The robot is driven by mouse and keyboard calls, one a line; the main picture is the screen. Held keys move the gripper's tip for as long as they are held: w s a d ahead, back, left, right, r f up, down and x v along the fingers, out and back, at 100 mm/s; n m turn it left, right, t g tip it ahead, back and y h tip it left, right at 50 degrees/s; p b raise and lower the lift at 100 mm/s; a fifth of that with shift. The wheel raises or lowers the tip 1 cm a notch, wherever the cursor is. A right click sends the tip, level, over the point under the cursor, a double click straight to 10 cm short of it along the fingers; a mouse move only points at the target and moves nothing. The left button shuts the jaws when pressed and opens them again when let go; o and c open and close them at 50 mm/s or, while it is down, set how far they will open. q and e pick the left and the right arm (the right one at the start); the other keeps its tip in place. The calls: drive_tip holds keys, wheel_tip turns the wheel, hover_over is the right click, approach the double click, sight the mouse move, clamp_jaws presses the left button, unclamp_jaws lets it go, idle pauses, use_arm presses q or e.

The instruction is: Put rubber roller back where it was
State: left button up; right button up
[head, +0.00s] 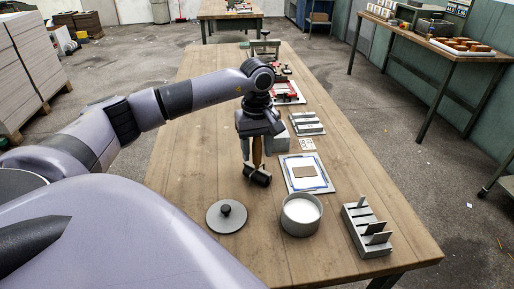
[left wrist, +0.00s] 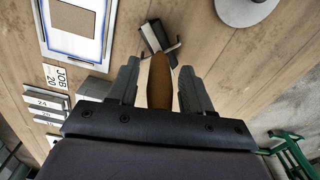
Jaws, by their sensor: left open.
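The rubber roller has a brown wooden handle (head: 257,152) and a black roller head (head: 257,177). In the head view its handle points up under my left gripper (head: 254,150), with the black head low, at the table. In the left wrist view the handle (left wrist: 160,82) lies between the two spread fingers of my left gripper (left wrist: 160,78), with gaps on both sides. The black head (left wrist: 157,37) shows beyond the fingertips. The left gripper is open around the handle, not closed on it. My right gripper is not in view.
On the wooden table (head: 185,165) are a grey round lid (head: 227,217), a white-filled pot (head: 300,214), a slotted grey block (head: 366,230), a blue-framed board (head: 307,174) and a grey rack (head: 307,124). Red-and-black fixtures (head: 287,92) stand farther back. The table's left side is clear.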

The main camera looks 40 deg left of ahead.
use_arm(q)
wheel_tip(320, 180, up, 12)
drive_tip(key=shift+r+b, duration=0.2)
drive_tip(key=shift+b, duration=0.15)
drive_tip(key=shift+f, duration=0.1)
idle(0.5)
